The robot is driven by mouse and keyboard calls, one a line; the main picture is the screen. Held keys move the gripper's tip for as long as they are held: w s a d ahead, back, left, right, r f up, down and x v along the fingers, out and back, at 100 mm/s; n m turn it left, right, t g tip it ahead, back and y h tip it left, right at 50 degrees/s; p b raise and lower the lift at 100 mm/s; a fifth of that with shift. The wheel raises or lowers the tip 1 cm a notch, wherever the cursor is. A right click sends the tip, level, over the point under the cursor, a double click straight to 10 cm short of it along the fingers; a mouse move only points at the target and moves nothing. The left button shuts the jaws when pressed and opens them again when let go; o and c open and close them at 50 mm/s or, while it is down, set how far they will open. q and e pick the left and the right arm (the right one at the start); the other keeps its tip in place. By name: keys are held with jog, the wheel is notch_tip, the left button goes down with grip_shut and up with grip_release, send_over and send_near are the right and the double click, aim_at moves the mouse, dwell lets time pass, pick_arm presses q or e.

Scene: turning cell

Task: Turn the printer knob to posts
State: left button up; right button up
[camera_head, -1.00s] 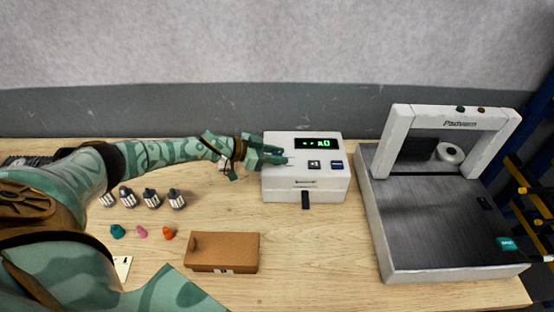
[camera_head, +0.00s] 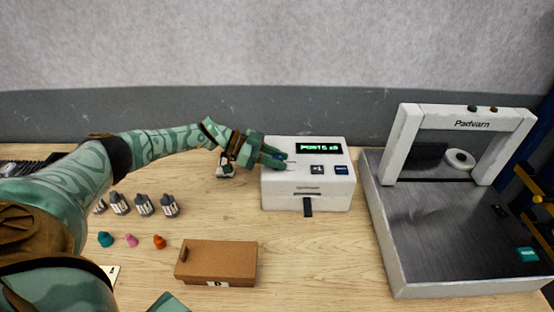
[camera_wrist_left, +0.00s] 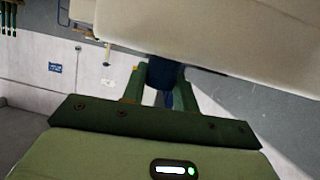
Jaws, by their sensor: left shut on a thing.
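The printer (camera_head: 310,185) is a white box on the wooden table, with a green-lit display (camera_head: 319,148). The display reads a word like POSTS or PORTS, then x0; the small letters are hard to tell apart. Two dark buttons sit below it. My left gripper (camera_head: 274,160) is at the left of the printer's top face, and its fingers hide the knob in the head view. In the left wrist view its fingers (camera_wrist_left: 160,92) are closed around a dark blue knob (camera_wrist_left: 165,72) beside the pale printer body (camera_wrist_left: 215,35). My right gripper is out of view.
A brown box (camera_head: 217,262) lies in front. Several grey-capped pieces (camera_head: 143,205) and coloured pieces (camera_head: 132,240) stand at the left. A grey machine with a white frame labelled Padvarn (camera_head: 455,235) fills the right. Bare table lies before the printer.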

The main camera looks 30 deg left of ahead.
pick_arm(q)
jog(key=o, duration=1)
jog(key=b+v, duration=0.1)
jog(key=v, duration=1.5)
jog(key=shift+r, duration=0.1)
